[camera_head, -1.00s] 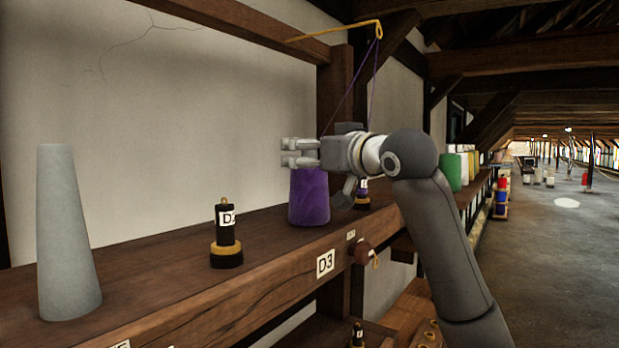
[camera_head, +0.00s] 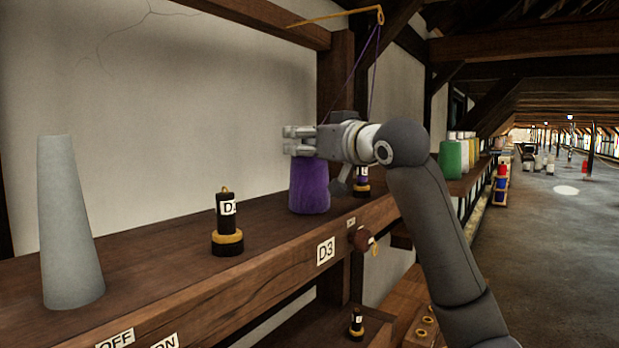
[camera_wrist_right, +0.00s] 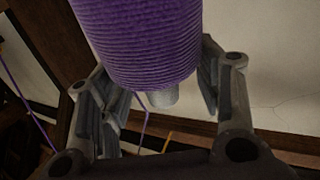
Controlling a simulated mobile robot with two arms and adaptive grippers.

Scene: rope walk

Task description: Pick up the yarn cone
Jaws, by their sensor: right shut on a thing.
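The purple yarn cone (camera_head: 309,190) stands upright on the wooden shelf, its base appearing to touch the board. My right gripper (camera_head: 300,141) is at its top, shut on it; the fingers cover the tip in the head view. In the right wrist view the wound purple yarn (camera_wrist_right: 140,40) fills the upper middle, with a pale grey tip (camera_wrist_right: 163,97) between the fingers (camera_wrist_right: 160,100). My left gripper is not in view.
A tall grey cone (camera_head: 70,225) stands on the shelf (camera_head: 150,275) at left. A black weight with a brass ring (camera_head: 227,225) is between it and the yarn cone. A dark knob (camera_head: 362,240) sticks out in front. Green and white spools (camera_head: 452,160) stand farther right.

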